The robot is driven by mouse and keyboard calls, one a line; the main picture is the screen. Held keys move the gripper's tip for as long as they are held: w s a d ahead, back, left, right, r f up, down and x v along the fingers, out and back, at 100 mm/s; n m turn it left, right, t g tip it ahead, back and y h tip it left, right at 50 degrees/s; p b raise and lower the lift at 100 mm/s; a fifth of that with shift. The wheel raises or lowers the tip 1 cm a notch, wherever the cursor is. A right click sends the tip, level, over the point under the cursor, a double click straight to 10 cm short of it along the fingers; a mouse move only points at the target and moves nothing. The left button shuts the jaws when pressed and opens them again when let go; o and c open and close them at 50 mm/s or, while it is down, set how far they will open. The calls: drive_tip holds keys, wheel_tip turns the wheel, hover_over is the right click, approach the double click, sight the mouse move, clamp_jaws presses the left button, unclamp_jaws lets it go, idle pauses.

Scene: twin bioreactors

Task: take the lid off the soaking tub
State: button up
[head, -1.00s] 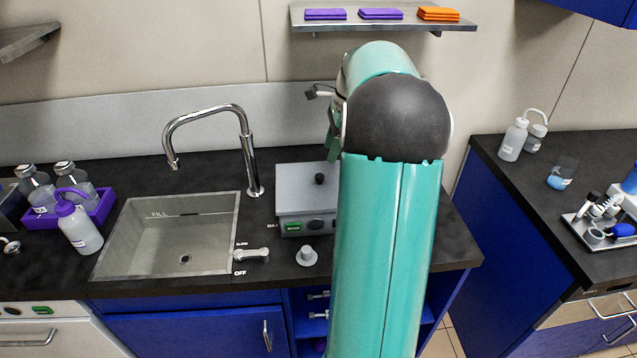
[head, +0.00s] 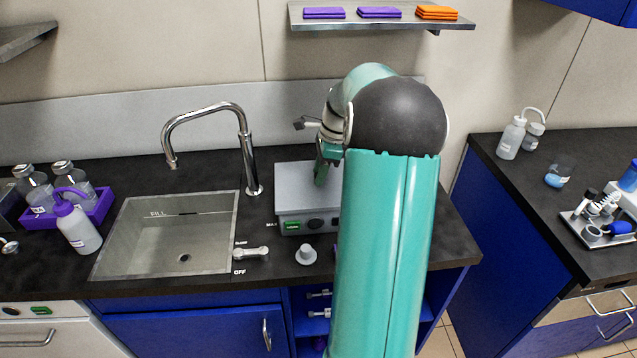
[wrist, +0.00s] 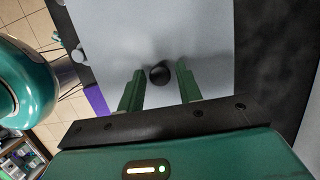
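The soaking tub (head: 288,224) is a grey box with a green switch and a dark dial on its front, standing on the dark counter right of the sink. Its flat grey lid (head: 295,183) is on; the lid also fills much of the wrist view (wrist: 205,35). The lid's round black knob (wrist: 160,75) shows in the wrist view between the tips of my two green fingers, with a gap on each side. My gripper (wrist: 160,70) is open and empty. In the head view my gripper (head: 321,172) is over the lid and hides the knob; my arm covers the tub's right part.
A steel sink (head: 130,250) with a tall curved faucet (head: 247,165) lies left of the tub. A small grey knob (head: 306,254) sits in front of the tub. Bottles and a purple rack (head: 100,208) stand far left. A wall shelf (head: 375,24) hangs above.

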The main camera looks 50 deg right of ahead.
clamp_jaws()
drive_tip(key=shift+r, duration=0.15)
